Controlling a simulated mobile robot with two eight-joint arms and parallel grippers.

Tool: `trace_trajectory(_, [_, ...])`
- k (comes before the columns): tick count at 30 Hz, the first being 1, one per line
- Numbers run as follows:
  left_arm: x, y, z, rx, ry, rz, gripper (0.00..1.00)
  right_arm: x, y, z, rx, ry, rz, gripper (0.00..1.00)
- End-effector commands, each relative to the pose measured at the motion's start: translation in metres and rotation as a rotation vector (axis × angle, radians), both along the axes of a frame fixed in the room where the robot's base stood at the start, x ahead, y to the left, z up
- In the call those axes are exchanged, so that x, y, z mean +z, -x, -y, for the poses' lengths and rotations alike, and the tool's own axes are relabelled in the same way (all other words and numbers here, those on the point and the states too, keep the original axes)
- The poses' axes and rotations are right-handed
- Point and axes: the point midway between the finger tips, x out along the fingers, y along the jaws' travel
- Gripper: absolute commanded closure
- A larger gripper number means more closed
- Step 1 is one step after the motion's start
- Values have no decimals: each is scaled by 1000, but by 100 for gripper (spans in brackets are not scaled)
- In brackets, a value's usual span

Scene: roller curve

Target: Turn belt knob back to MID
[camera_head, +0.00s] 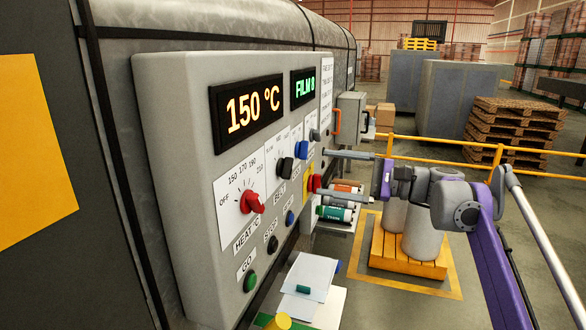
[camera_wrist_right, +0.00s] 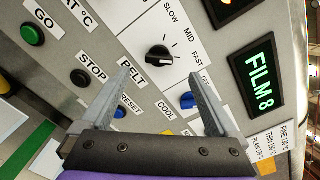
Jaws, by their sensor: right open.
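The black belt knob (camera_head: 285,166) is on the grey control panel, above the BELT label. In the right wrist view the belt knob (camera_wrist_right: 158,57) lies just beyond and between the fingertips. Its bar appears turned toward the FAST side of the scale, not MID, though the exact mark is hard to read. The SLOW, MID and FAST labels show beside it. My right gripper (camera_head: 322,171) is open in front of the panel; it also shows in the wrist view (camera_wrist_right: 159,72), with no visible contact. My left gripper is not in view.
The red heat knob (camera_head: 252,202) and blue cool knob (camera_head: 301,149) flank the belt knob. A red knob (camera_head: 314,183) and the green GO button (camera_head: 250,281) are also on the panel. The display reads 150 °C (camera_head: 246,110). A yellow rail (camera_head: 455,160) stands behind my arm.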

Motion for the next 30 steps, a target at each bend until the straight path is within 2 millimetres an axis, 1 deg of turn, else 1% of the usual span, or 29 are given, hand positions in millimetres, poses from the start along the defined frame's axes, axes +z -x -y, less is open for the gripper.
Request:
trace_trajectory(1, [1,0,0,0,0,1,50,1,-2,-11,5,0,0,5])
trace_trajectory(6, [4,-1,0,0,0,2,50,1,-13,-43,4,1,1,5])
trace_trajectory(12, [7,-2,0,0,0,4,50,0,-22,-71,3,2,1,5])
trace_trajectory(18, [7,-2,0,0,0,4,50,0,-25,-81,1,3,1,5])
trace_trajectory(25, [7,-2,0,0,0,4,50,0,-26,-82,0,3,1,5])
trace_trajectory(26, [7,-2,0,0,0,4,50,0,-26,-82,0,3,1,7])
trace_trajectory(30, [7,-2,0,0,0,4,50,0,-26,-81,0,3,1,32])
